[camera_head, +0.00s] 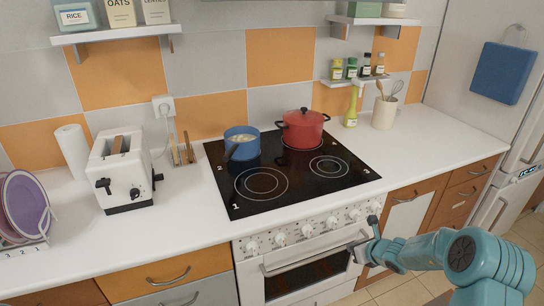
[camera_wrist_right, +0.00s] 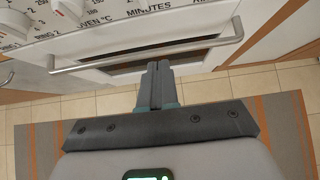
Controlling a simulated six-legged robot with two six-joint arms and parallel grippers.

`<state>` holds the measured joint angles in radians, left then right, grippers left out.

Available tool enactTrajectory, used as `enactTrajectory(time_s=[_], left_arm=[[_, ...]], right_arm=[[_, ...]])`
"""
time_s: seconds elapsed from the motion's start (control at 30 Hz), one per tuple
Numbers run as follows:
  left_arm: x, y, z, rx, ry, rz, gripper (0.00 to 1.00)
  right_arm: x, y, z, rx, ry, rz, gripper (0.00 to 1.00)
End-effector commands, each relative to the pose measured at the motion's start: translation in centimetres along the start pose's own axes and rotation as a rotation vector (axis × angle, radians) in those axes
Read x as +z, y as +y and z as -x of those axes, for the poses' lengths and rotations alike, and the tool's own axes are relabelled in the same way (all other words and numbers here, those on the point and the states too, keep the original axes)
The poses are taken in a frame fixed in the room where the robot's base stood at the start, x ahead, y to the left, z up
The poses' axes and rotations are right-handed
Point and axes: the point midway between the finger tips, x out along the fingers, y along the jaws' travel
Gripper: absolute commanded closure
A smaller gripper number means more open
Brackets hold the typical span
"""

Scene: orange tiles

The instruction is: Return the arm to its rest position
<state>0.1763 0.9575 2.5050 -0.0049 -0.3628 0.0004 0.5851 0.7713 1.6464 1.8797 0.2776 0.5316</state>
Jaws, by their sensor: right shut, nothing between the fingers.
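My right arm (camera_head: 485,262) comes in from the lower right in the head view. Its gripper (camera_head: 366,240) is in front of the oven, close to the right end of the oven door handle (camera_head: 310,258). I cannot tell whether the fingertips touch the oven. My left gripper is not in view.
The black hob (camera_head: 300,188) holds a blue saucepan (camera_head: 241,143) and a red pot (camera_head: 303,130). A toaster (camera_head: 122,172) and a plate rack (camera_head: 25,210) stand at the left. The tiled floor (camera_head: 400,290) with a striped mat (camera_wrist_right: 40,145) lies open before the cabinets.

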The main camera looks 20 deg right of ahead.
Motion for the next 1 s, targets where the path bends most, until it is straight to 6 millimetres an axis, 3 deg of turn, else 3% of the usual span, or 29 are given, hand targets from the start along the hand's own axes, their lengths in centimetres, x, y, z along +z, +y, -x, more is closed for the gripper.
enactTrajectory(time_s=[0.07,0.13,0.2,0.27,0.4,0.5,0.6,0.7,0.8,1.0], left_arm=[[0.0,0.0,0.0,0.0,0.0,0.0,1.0],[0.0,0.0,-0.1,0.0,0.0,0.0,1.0],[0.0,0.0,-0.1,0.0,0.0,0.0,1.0],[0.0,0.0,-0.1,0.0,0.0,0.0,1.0],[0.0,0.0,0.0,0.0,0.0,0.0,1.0],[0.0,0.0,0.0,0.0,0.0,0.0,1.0],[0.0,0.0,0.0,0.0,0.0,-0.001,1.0],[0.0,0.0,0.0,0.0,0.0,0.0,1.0],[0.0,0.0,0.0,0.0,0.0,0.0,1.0],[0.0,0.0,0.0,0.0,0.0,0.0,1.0]], right_arm=[[0.4,0.5,-0.3,0.008,-0.004,0.007,1.0],[1.2,2.4,-1.0,0.037,-0.008,0.027,1.0],[1.1,6.1,-2.0,0.098,0.008,0.054,1.0],[-0.5,10.3,-2.5,0.178,0.051,0.121,1.0],[-7.5,19.9,-1.4,0.398,0.208,0.443,1.0],[-13.7,25.2,1.2,0.576,0.305,0.782,1.0],[-19.8,28.8,4.9,0.771,0.339,1.201,1.0],[-24.2,30.7,8.5,0.946,0.28,1.61,1.0],[-26.7,31.8,11.2,1.07,0.127,1.967,1.0],[-27.5,33.2,13.1,1.109,-0.208,2.402,1.0]])
